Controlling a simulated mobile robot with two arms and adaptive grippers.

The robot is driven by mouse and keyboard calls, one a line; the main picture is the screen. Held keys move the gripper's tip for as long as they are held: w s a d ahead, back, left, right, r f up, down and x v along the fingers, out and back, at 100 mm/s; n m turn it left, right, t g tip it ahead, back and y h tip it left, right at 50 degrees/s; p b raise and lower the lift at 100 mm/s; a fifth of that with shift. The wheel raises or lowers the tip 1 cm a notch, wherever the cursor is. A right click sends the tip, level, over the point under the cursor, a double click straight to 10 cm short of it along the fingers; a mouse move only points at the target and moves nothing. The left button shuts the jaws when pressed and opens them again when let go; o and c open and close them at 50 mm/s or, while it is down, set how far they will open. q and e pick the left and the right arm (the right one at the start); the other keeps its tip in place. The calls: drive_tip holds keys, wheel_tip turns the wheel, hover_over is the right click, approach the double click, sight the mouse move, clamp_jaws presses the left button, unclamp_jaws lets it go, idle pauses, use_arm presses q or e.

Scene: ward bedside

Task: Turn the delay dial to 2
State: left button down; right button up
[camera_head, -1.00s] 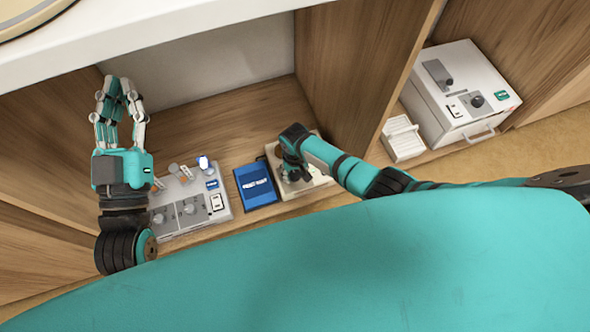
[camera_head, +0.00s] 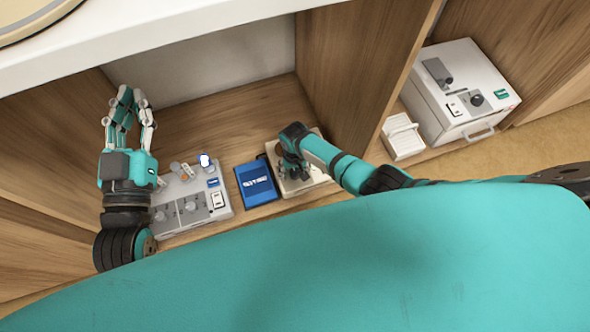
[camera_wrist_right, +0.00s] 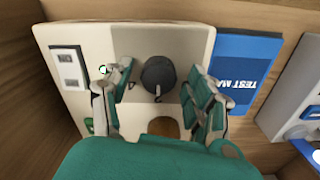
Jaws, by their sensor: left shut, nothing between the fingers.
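A beige device (camera_wrist_right: 215,38) with a round dark dial (camera_wrist_right: 158,73) on a grey panel fills the middle of the right wrist view. A "2" is printed just below the dial, where a pale mark on the knob points. My right gripper (camera_wrist_right: 160,85) is open, with fingers on both sides of the dial and visible gaps to it. In the head view, my right gripper (camera_head: 291,166) hangs over the beige device (camera_head: 312,184) and hides its dial. My left gripper (camera_head: 130,100) is shut and empty, raised at the left beside a grey control box (camera_head: 178,222).
A blue box marked "TEST MA..." (camera_head: 256,184) lies between the grey control box and the beige device.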

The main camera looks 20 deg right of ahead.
sight(295, 172)
wheel_tip(295, 172, up, 12)
idle(0.8)
idle(0.4)
